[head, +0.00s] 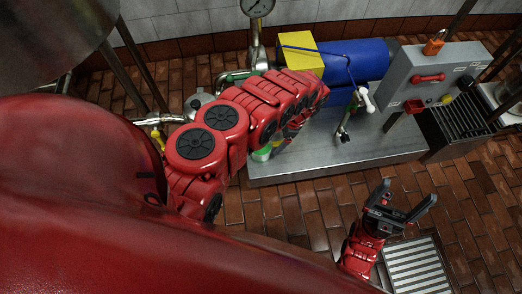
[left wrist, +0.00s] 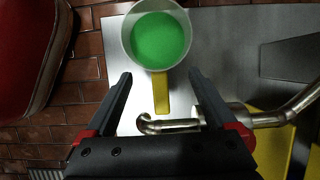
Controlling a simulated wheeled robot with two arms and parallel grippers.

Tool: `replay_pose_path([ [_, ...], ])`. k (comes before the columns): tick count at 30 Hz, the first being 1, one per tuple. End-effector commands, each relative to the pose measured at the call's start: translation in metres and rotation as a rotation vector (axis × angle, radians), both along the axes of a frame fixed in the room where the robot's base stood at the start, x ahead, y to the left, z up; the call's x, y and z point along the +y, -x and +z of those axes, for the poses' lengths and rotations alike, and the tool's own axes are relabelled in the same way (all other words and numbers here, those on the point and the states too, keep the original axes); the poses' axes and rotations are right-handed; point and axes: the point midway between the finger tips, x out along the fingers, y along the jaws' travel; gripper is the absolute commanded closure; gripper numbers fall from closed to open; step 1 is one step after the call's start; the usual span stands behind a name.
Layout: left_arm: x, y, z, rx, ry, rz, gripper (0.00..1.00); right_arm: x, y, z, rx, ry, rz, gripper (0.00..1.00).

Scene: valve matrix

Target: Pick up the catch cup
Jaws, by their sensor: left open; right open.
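The catch cup (left wrist: 157,38) is a clear round cup holding green liquid, with a yellow handle (left wrist: 162,92). In the left wrist view it is at the top, just beyond the fingertips. Its handle points back between the fingers of my open left gripper (left wrist: 160,76), with a gap on both sides. In the head view only a green part of the cup (head: 262,154) shows beside my left arm, which hides the rest; my left gripper (head: 291,134) is partly hidden too. My right gripper (head: 411,196) is open and empty above the floor.
The cup is over a grey metal platform (head: 340,160). A blue cylinder (head: 355,62), a yellow block (head: 300,52) and a grey control box (head: 430,75) stand behind. A floor grate (head: 415,265) is near my right gripper.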

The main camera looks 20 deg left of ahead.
Motion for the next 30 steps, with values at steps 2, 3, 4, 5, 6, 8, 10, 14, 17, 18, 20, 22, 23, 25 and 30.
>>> replay_pose_path([
  [2,0.0028,0.0036,-0.0127,0.003,0.000,-0.001,0.10,-0.0001,0.0008,-0.0055,-0.005,0.005,-0.001,0.11],
  [3,0.0037,0.0040,-0.0141,0.003,0.000,-0.001,0.10,-0.0001,0.0011,-0.0053,-0.006,0.007,0.000,0.11],
  [4,0.0040,0.0042,-0.0142,0.003,-0.001,-0.001,0.10,0.0000,0.0011,-0.0050,-0.006,0.007,-0.001,0.11],
  [5,0.0040,0.0040,-0.0138,0.003,0.000,-0.002,0.10,0.0000,0.0012,-0.0045,-0.007,0.007,-0.001,0.11],
  [6,0.0040,0.0039,-0.0131,0.002,-0.001,-0.003,0.10,-0.0001,0.0012,-0.0040,-0.007,0.007,-0.001,0.11],
  [8,0.0039,0.0037,-0.0127,0.002,0.000,-0.003,0.10,0.0000,0.0012,-0.0038,-0.007,0.007,0.000,0.11],
  [10,0.0039,0.0037,-0.0126,0.001,0.000,-0.002,0.15,0.0000,0.0012,-0.0037,-0.007,0.007,0.000,0.11],
  [14,0.0038,0.0037,-0.0124,0.001,0.000,-0.002,0.39,0.0001,0.0013,-0.0038,-0.007,0.007,0.000,0.11],
  [17,0.0038,0.0037,-0.0124,0.001,0.000,-0.002,0.57,0.0001,0.0013,-0.0038,-0.007,0.007,0.000,0.11],
  [18,0.0038,0.0037,-0.0124,0.001,0.000,-0.002,0.64,0.0001,0.0013,-0.0038,-0.007,0.008,0.000,0.11],
  [20,0.0039,0.0037,-0.0125,0.002,0.000,-0.001,0.75,0.0001,0.0013,-0.0038,-0.007,0.008,0.000,0.11],
  [22,0.0039,0.0037,-0.0125,0.002,0.000,-0.001,0.87,0.0001,0.0013,-0.0038,-0.007,0.008,0.000,0.11],
  [23,0.0039,0.0037,-0.0125,0.002,0.000,-0.001,0.93,0.0001,0.0013,-0.0038,-0.007,0.008,0.000,0.11],
  [25,0.0039,0.0037,-0.0125,0.002,0.000,-0.001,1.00,0.0001,0.0013,-0.0038,-0.007,0.008,0.000,0.11],
  [30,0.0038,0.0038,-0.0124,0.002,0.000,-0.001,1.00,0.0001,0.0014,-0.0038,-0.007,0.008,0.000,0.11],
])
